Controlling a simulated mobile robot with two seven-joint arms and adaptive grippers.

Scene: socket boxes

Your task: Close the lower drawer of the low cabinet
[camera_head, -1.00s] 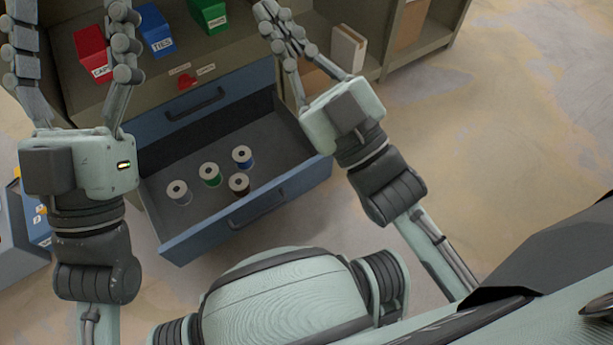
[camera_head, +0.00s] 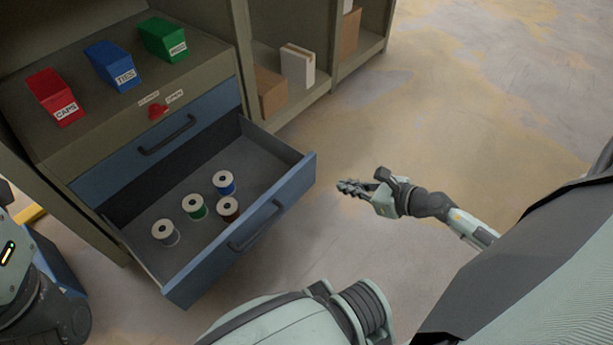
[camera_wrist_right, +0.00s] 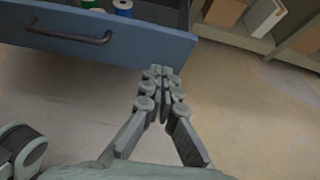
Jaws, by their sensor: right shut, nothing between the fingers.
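The low cabinet (camera_head: 60,150) stands at the left in the head view. Its lower drawer (camera_head: 290,190) is blue, pulled far out, and holds several spools (camera_head: 193,206). The upper drawer (camera_head: 150,145) is shut. My right gripper (camera_head: 343,187) is shut and empty, just right of the lower drawer's front corner and apart from it in the head view. In the right wrist view its fingertips (camera_wrist_right: 160,72) come together near the drawer front's right end (camera_wrist_right: 170,48); I cannot tell whether they touch. Of my left arm, only a part shows at the left edge; its fingers are out of view.
Red (camera_head: 52,95), blue (camera_head: 110,65) and green (camera_head: 163,40) bins stand on the cabinet top. Shelves with boxes (camera_head: 297,66) stand beside the cabinet. The floor (camera_head: 450,110) on the right is clear.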

